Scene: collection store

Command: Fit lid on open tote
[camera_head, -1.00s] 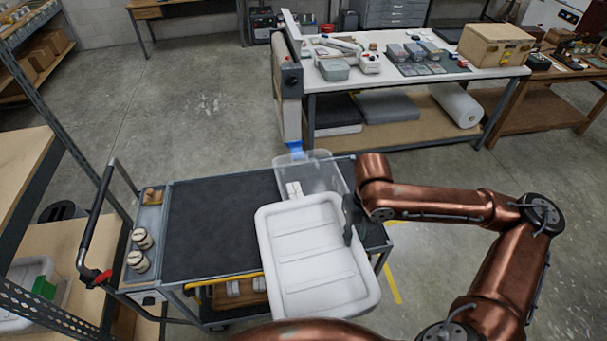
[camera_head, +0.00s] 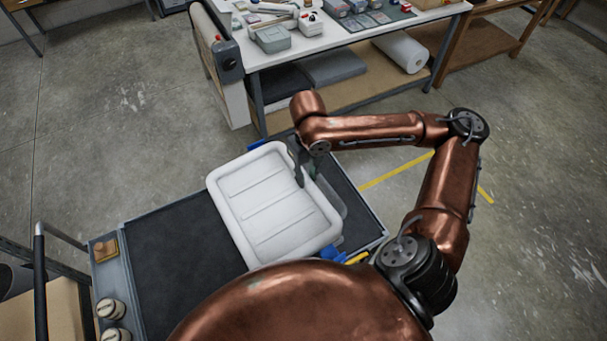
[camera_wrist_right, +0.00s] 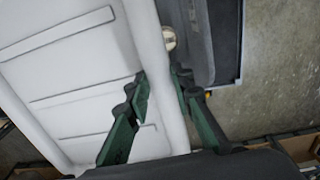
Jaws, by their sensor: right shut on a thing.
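The white ribbed lid (camera_head: 270,205) lies tilted across the picture in the head view, above the clear tote (camera_head: 332,197) on the cart. It hides most of the tote; a clear strip shows along the lid's right side, with blue parts at the near and far ends. My right gripper (camera_head: 302,175) is shut on the lid's right rim. The wrist view shows the fingers (camera_wrist_right: 160,85) on either side of the rim of the lid (camera_wrist_right: 75,75). I cannot tell whether the lid touches the tote. My left gripper is out of view.
The cart's dark top (camera_head: 180,250) is bare left of the lid. Two jars (camera_head: 110,309) and a small wooden item (camera_head: 105,248) sit in its left end tray. A white-topped workbench (camera_head: 300,42) stands beyond. A small round pale thing (camera_wrist_right: 169,38) shows beside the lid's rim.

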